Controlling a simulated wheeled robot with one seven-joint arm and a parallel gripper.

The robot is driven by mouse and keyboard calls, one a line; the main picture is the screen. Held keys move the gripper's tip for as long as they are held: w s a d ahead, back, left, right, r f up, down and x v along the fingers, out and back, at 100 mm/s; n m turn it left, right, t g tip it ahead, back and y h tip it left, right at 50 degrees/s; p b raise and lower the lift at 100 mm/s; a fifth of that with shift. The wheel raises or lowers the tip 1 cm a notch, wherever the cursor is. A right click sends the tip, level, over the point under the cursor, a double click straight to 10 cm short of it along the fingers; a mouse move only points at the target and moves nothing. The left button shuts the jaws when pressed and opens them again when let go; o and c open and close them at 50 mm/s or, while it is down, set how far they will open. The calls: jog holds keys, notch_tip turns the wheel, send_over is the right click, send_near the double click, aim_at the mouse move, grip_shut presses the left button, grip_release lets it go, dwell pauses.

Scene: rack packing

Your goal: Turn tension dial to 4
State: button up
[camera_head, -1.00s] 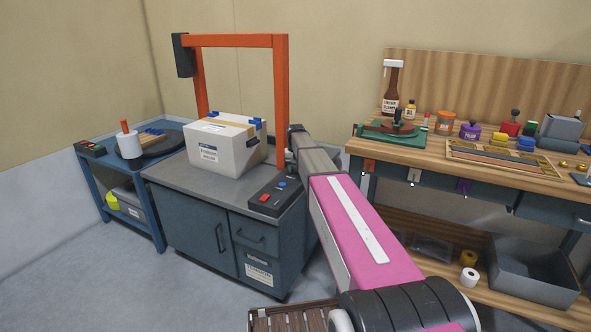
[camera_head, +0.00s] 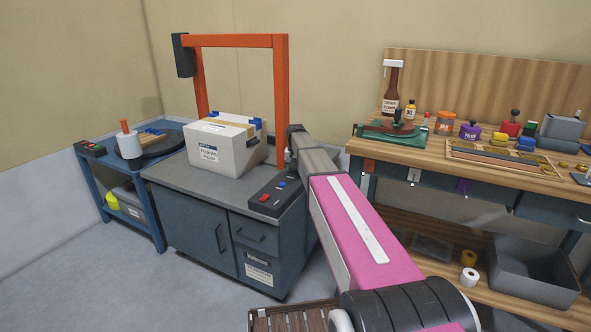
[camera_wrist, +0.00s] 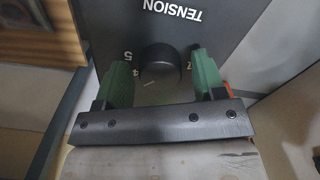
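The tension dial (camera_wrist: 161,60) is a dark round knob on a dark grey panel (camera_wrist: 115,22), under the white word TENSION, in the wrist view. The digits 4 and 5 show on its left, and another digit is partly hidden on its right. Whether a fingertip touches the knob is hard to tell. In the head view my arm hides the gripper and dial.
The strapping bench (camera_head: 190,178) has an orange arch (camera_head: 281,85), a white carton (camera_head: 222,150) and a button box (camera_head: 277,196). A wooden workbench (camera_head: 440,165) with bottles and tools stands right. A blue cart (camera_head: 95,180) stands left. A slatted wooden item (camera_head: 290,318) lies near the front.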

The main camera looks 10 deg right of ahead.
aim_at(295, 168)
jog(key=shift+r, duration=0.1)
notch_tip(295, 168, up, 11)
jog(key=shift+f, duration=0.2)
dwell(0.5)
